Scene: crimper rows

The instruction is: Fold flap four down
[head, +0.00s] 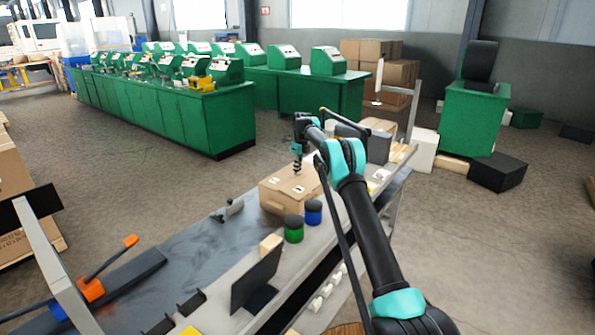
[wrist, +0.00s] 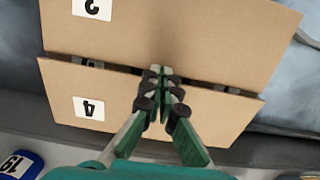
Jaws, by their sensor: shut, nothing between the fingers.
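The cardboard box (head: 285,190) stands on the grey bench, with its top flaps nearly closed in the head view. In the wrist view, flap four (wrist: 150,112), with a white "4" label, lies along the lower side. The opposite flap (wrist: 200,35) carries a label that reads as an upside-down "2". A narrow dark gap runs between their edges, with small dark items showing in it. My gripper (wrist: 160,72) is shut and empty, its fingertips over this gap by flap four's edge. In the head view my gripper (head: 297,170) is above the box; I cannot tell whether it touches.
A green jar (head: 293,232) and a blue jar (head: 313,212) stand close in front of the box. A dark angled panel (head: 256,280) and a small pale block (head: 270,244) are nearer. Grey and pale boxes crowd the bench behind. Bench space left of the box is mostly clear.

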